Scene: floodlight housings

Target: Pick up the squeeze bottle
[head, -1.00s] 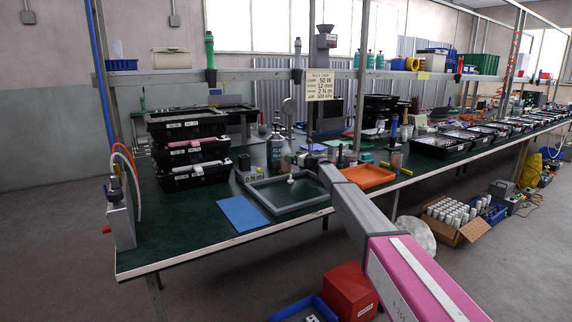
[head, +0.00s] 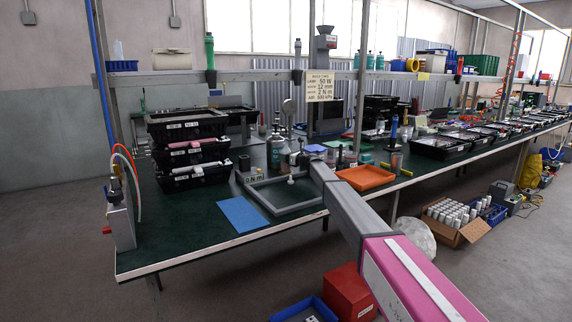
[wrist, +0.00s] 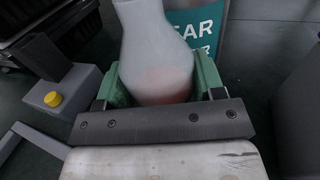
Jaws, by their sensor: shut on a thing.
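The squeeze bottle is a whitish, translucent bottle (wrist: 157,40) with reddish contents low down. In the wrist view it stands between the green fingers of my gripper (wrist: 160,86), which are closed on its two sides. Its top is cut off by the frame edge, and its base is hidden behind the dark gripper bar. In the head view my gripper (head: 296,156) is over the green bench, beside the teal-labelled spray bottle (head: 276,152). The squeeze bottle cannot be made out clearly there.
The teal-labelled container (wrist: 205,25) stands close behind the squeeze bottle. A grey box with a yellow knob (wrist: 62,92) is to the left. A grey frame (head: 262,198), blue mat (head: 241,214) and orange tray (head: 366,178) lie in front. Stacked black crates (head: 190,152) stand at left.

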